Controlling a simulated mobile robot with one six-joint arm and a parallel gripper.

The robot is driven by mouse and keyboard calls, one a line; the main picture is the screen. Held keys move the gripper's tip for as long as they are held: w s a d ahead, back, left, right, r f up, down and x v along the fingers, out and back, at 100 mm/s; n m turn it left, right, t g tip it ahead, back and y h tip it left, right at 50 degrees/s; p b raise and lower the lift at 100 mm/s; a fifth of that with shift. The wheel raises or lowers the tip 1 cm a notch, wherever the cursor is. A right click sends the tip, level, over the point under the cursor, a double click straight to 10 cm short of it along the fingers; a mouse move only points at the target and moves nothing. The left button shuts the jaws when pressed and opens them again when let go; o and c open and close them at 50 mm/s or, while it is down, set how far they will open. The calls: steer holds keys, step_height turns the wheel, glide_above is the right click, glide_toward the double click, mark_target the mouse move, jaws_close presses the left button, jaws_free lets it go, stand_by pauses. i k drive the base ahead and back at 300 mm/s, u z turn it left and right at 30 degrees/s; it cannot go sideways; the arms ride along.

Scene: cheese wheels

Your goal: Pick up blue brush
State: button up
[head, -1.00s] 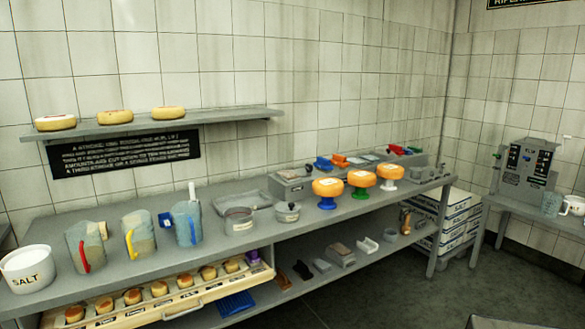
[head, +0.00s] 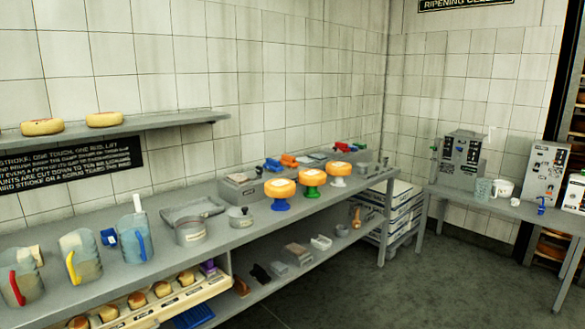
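Several blue things show, and none is clear enough for me to be sure it is the brush. A small blue object (head: 272,164) lies at the back of the long grey bench, beside an orange one (head: 289,161). A blue block (head: 109,238) sits by the jug with the blue handle (head: 133,240). A flat blue item (head: 193,317) lies on the lower shelf, and a small blue object (head: 541,205) stands on the right-hand table. My gripper is not in view.
The long grey bench (head: 262,226) holds jugs, pots and cheese wheels on coloured stands. The right-hand table (head: 470,197) carries a machine (head: 462,160) and mugs. Stacked crates (head: 400,205) stand under the bench's far end. Open dark floor (head: 430,285) lies at the front right.

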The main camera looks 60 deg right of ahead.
mark_target(272, 166)
steer(key=z, duration=5.35)
steer(key=i, duration=0.15)
steer(key=u, duration=3.35)
steer(key=k, duration=0.95)
steer(key=u, duration=0.15)
steer(key=i, duration=0.7)
